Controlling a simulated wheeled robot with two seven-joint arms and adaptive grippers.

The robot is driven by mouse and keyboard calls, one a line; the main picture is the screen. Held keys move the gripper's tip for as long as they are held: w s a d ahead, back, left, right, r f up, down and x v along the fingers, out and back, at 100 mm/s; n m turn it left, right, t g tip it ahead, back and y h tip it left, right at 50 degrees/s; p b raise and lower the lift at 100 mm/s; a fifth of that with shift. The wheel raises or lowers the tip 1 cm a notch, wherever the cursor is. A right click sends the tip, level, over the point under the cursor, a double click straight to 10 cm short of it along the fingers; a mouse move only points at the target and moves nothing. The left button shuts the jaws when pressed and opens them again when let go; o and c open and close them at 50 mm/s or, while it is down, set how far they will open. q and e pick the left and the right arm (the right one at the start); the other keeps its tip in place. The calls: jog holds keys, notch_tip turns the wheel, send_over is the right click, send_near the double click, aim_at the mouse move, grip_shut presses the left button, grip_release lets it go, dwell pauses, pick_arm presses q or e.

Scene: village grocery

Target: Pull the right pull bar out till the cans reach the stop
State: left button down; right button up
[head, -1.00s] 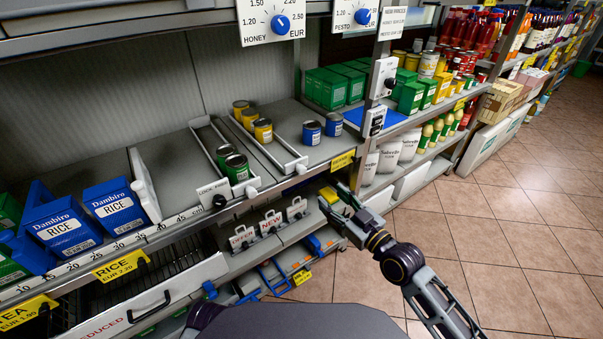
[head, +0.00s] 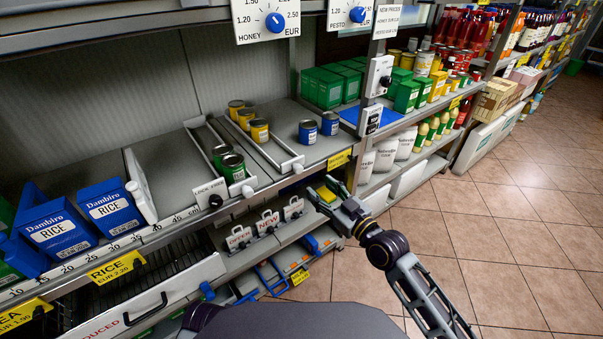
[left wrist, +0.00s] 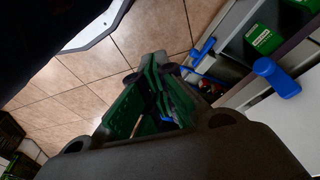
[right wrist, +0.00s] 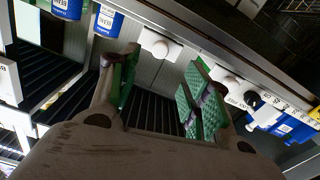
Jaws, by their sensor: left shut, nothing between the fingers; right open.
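The right pull bar (head: 292,164) is a pale bar at the front of the right can lane, near the shelf edge. Yellow cans (head: 259,131) stand in that lane behind it. The left pull bar (head: 243,187) fronts the lane with green cans (head: 233,167). My right gripper (head: 331,191) is open and empty, below and right of the right pull bar, apart from it. In the right wrist view, the white end of the right pull bar (right wrist: 158,45) shows between and beyond the open fingers. My left gripper (left wrist: 150,90) is shut and empty, away from the lanes.
Blue cans (head: 308,132) stand right of the right lane. A lock pusher knob (head: 214,199) sits on the front edge at left. Lower shelves hold signs and blue-handled bins (head: 272,276). Open tiled floor (head: 500,230) lies to the right.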

aim_at(300, 171)
jog(key=shift+b+x, duration=0.65)
jog(key=shift+x, duration=3.75)
jog(key=shift+w+a, duration=0.4)
jog(key=shift+w, duration=0.15)
pick_arm(q)
jog(key=r, duration=0.2)
jog(key=shift+d+r, duration=0.25)
jog(key=shift+r, duration=0.05)
pick_arm(e)
jog(key=shift+w+a, duration=0.1)
pick_arm(q)
jog(key=shift+w, duration=0.1)
pick_arm(e)
jog(key=shift+c, duration=0.6)
pick_arm(q)
jog(key=shift+w+f, duration=0.1)
pick_arm(e)
grip_shut()
